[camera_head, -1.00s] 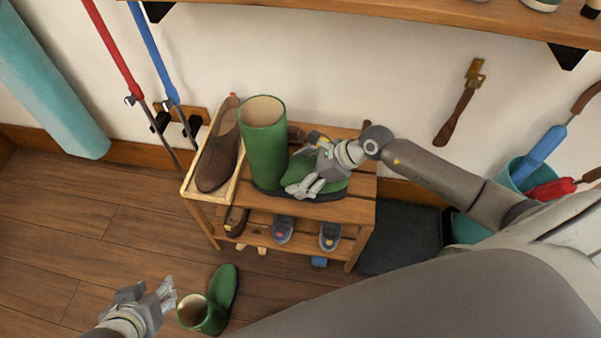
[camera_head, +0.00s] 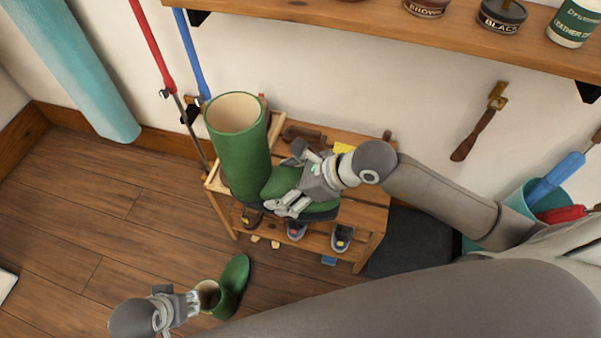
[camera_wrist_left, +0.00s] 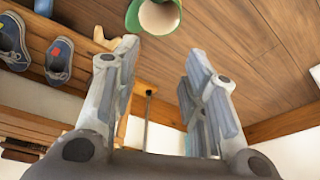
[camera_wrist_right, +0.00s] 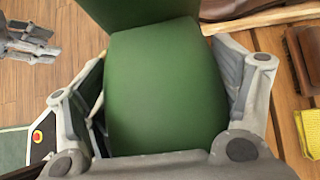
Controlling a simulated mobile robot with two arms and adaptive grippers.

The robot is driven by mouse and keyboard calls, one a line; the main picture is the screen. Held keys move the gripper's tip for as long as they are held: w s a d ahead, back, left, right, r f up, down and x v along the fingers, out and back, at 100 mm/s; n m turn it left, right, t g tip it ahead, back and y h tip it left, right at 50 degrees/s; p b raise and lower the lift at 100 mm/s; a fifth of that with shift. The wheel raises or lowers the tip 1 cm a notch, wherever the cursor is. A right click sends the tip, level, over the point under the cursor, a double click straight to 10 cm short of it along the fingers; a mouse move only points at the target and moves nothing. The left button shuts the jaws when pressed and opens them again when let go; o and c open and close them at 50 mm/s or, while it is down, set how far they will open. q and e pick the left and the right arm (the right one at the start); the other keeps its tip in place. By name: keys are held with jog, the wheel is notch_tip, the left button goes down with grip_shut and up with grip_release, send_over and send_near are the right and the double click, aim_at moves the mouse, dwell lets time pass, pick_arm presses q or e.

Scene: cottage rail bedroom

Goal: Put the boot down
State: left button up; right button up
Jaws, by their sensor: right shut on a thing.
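A tall green boot (camera_head: 242,155) is in my right gripper (camera_head: 287,204), whose fingers close on its foot part. The boot is upright, its foot toward the right, over the top of the wooden rack (camera_head: 365,215). It appears raised above the slats, and it hides most of the tray at the rack's left end. The green foot (camera_wrist_right: 165,90) fills the space between the fingers in the right wrist view.
A brown brush (camera_head: 303,135) and a yellow cloth (camera_head: 343,148) are at the back of the rack top. Small shoes (camera_head: 342,238) stand on its lower shelf. A wall shelf (camera_head: 400,30) with jars hangs above. Wooden floor (camera_head: 90,220) is open at left.

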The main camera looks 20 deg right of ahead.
pick_arm(q)
jog(key=shift+f, duration=0.5)
pick_arm(e)
jog(key=shift+s+a+r, duration=0.35)
jog(key=shift+a+r, duration=0.1)
jog(key=shift+a, duration=0.2)
